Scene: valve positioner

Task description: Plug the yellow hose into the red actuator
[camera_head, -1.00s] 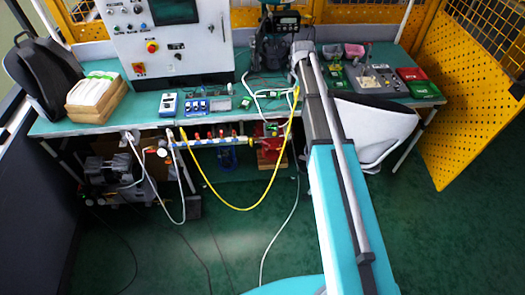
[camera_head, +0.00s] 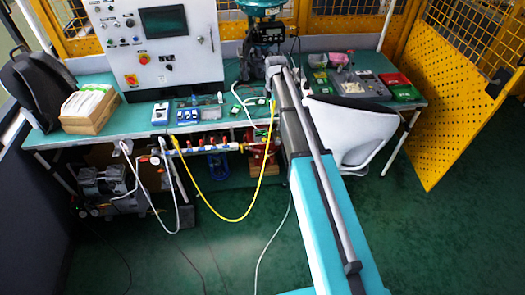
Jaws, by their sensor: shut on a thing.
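The yellow hose (camera_head: 231,220) hangs in a long loop in front of the bench. One end is at the manifold (camera_head: 205,149) under the bench edge. Its other end rises to the far end of my arm, by my gripper (camera_head: 272,98). My gripper is small and partly hidden by my own arm; it is shut on the yellow hose near that upper end, above the bench's front edge. The red actuator (camera_head: 262,160) stands under the bench, below and slightly left of my gripper, apart from it. Its port cannot be made out.
The bench (camera_head: 95,131) carries a control cabinet (camera_head: 155,75), small instruments and a teal-domed valve (camera_head: 262,8). A white chair (camera_head: 350,125) stands right of my arm. A compressor (camera_head: 103,185) and white hoses are at lower left. The floor in front is open.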

